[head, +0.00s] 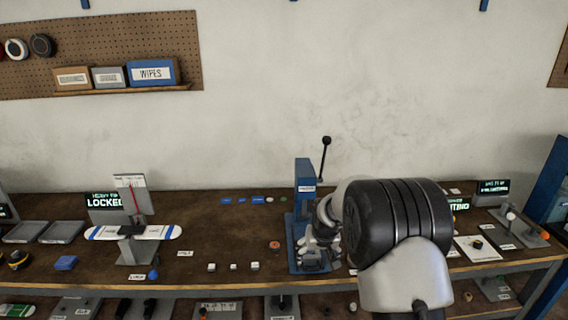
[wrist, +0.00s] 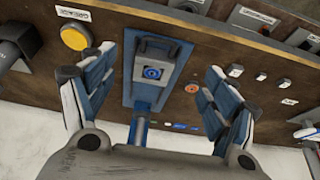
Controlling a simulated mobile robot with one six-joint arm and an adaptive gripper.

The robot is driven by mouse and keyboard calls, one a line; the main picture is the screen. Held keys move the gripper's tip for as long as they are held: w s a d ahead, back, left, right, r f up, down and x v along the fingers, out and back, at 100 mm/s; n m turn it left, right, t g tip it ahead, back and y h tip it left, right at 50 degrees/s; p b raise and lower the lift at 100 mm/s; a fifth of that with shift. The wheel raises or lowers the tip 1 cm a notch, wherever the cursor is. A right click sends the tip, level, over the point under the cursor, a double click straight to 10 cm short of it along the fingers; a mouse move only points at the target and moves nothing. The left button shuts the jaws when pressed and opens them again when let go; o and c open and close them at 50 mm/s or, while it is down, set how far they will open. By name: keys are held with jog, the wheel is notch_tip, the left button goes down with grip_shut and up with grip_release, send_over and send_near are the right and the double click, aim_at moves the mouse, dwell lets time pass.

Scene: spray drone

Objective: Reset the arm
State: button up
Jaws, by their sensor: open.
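My gripper (head: 318,240) is over the workbench in front of the blue press-like stand (head: 305,180) in the head view, partly hidden by my own arm. In the wrist view my gripper (wrist: 155,95) has its two blue-and-grey fingers spread wide apart, with nothing between them in contact.
A blue-and-white board (head: 158,232) sits on a stand below a LOCKED display (head: 104,202). Several small white blocks and an orange-red disc (head: 274,246) lie left of my gripper. A yellow button (wrist: 74,37) shows in the wrist view. Grey trays (head: 62,232) are at left.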

jog(key=s+r, duration=1.8)
jog(key=r, duration=0.1)
jog(key=s+b, duration=0.1)
jog(key=s, duration=2.3)
jog(key=shift+r, duration=0.15)
